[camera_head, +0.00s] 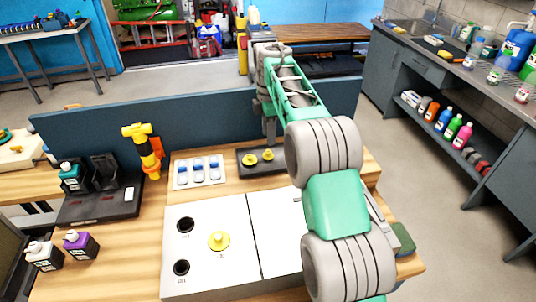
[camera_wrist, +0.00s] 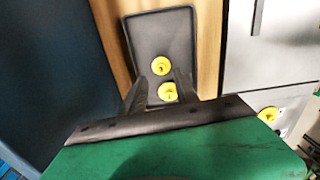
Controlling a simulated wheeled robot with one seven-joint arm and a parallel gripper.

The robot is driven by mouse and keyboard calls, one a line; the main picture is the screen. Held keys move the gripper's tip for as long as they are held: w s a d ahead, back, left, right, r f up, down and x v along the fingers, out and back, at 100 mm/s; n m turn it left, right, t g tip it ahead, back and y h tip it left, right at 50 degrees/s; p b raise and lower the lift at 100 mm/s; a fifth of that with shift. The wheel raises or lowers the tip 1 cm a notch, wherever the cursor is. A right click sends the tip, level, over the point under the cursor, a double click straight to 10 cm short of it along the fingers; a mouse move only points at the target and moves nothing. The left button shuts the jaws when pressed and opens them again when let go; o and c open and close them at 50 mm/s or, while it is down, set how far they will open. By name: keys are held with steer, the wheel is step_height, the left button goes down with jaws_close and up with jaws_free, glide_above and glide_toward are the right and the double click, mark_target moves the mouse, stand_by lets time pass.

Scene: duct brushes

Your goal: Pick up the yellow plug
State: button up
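Two yellow plugs (camera_head: 250,160) (camera_head: 267,155) sit on a dark tray (camera_head: 283,167) near the back of the bench. A third yellow plug (camera_head: 218,240) sits on the white box (camera_head: 205,270). In the wrist view the two tray plugs (camera_wrist: 161,66) (camera_wrist: 168,91) lie ahead of my gripper (camera_wrist: 159,82), the nearer one showing between the fingers. My gripper is open and no plug is visibly held. In the head view my gripper (camera_head: 270,138) hangs just above or behind the tray. How high the fingertips are is hard to tell.
A white tray with several blue-and-white pieces (camera_head: 198,172) lies left of the dark tray. A blue partition (camera_head: 210,122) rises behind the bench. My arm covers the right part of the white box.

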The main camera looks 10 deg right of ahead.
mark_target(268, 151)
step_height(268, 151, down, 7)
steer(key=shift+s+a+p, duration=0.15)
steer(key=shift+p, duration=0.65)
jaws_close()
